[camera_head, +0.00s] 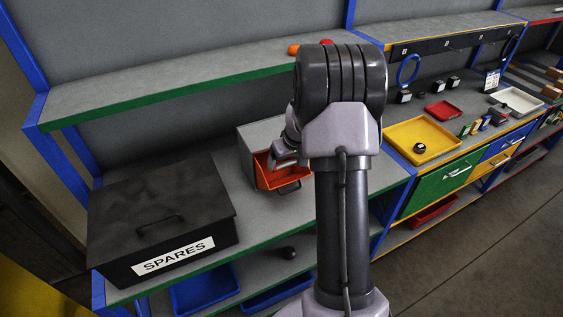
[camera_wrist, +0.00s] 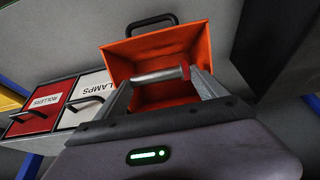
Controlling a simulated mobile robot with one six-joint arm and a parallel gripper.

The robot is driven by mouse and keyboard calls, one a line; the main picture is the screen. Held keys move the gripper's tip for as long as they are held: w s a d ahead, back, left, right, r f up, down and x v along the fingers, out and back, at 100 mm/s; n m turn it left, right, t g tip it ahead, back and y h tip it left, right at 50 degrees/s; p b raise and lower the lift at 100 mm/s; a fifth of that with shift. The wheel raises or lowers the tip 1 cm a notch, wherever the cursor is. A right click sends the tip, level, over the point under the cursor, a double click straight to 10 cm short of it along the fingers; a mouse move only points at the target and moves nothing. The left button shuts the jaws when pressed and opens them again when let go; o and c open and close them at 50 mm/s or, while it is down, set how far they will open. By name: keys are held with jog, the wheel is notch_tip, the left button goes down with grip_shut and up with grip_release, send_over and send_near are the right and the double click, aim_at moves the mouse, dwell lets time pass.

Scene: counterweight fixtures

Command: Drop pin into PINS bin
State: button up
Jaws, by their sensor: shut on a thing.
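My gripper (camera_wrist: 160,80) is shut on a silver pin (camera_wrist: 155,76) with a dark red end. The pin lies crosswise between the two fingers. An orange open bin (camera_wrist: 150,44) with a black handle is behind the pin in the wrist view, and the pin is over its opening. The bin's floor looks bare where it shows. Its label is not visible. In the head view the orange bin (camera_head: 270,183) sticks out of a grey cabinet, with my gripper (camera_head: 286,155) at its opening. The pin cannot be made out there.
Drawers marked ROLLERS (camera_wrist: 32,122) and CLAMPS (camera_wrist: 92,87) are beside the bin in the wrist view. A black SPARES box (camera_head: 160,215) stands left on the bench. A green-edged shelf (camera_head: 180,82) runs above. A yellow tray (camera_head: 425,137) lies right.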

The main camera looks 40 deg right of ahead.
send_over(285, 180)
jog(key=f, duration=0.4)
jog(key=shift+s+a+f+b, duration=0.15)
jog(key=shift+s+f+b, duration=0.1)
jog(key=shift+f+b, duration=0.1)
jog(key=shift+f+b, duration=0.5)
jog(key=shift+b, duration=0.15)
jog(key=o, duration=1.5)
jog(key=shift+r, duration=0.1)
